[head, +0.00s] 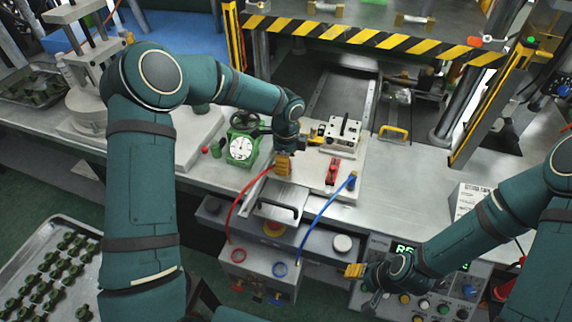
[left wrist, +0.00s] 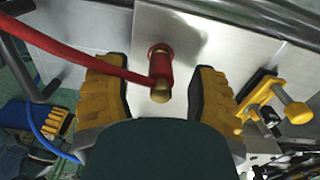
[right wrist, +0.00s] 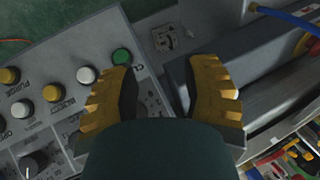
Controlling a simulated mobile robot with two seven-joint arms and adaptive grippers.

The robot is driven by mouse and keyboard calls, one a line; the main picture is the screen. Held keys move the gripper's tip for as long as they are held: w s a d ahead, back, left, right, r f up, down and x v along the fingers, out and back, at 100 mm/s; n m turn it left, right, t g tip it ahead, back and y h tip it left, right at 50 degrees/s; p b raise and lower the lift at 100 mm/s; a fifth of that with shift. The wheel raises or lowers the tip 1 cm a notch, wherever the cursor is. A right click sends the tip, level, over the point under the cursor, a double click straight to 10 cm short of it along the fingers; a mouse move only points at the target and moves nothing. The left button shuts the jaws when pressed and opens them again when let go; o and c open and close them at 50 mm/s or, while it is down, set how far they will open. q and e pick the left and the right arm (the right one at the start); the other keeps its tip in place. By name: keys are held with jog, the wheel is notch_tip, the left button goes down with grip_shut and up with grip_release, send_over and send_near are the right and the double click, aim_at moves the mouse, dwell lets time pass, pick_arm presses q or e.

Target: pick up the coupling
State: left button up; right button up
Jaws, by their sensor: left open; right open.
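The coupling (left wrist: 160,72) is a red cylinder with brass ends, joined to a red hose (left wrist: 80,52). In the left wrist view it sits between the yellow fingers of my left gripper (left wrist: 158,85), with a gap on each side, in front of a pale metal plate. In the head view my left gripper (head: 283,165) hides the coupling, and the red hose (head: 234,212) arcs up to it. The left gripper is open. My right gripper (head: 355,271) is open and empty by the control panel; its fingers (right wrist: 168,85) also show in the right wrist view.
A blue hose (head: 317,216) rises to a blue coupling (head: 351,182) on the right. A green dial gauge (head: 241,147), a red toggle clamp (head: 332,171) and a yellow clamp (left wrist: 268,108) are near the left gripper. A control panel (right wrist: 75,85) lies below the right gripper.

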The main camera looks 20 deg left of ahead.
pick_arm(q)
jog(key=shift+f, duration=0.9)
grip_shut()
jog(key=shift+r, duration=0.1)
notch_tip(320, 180, up, 10)
jog(key=shift+p, duration=0.55)
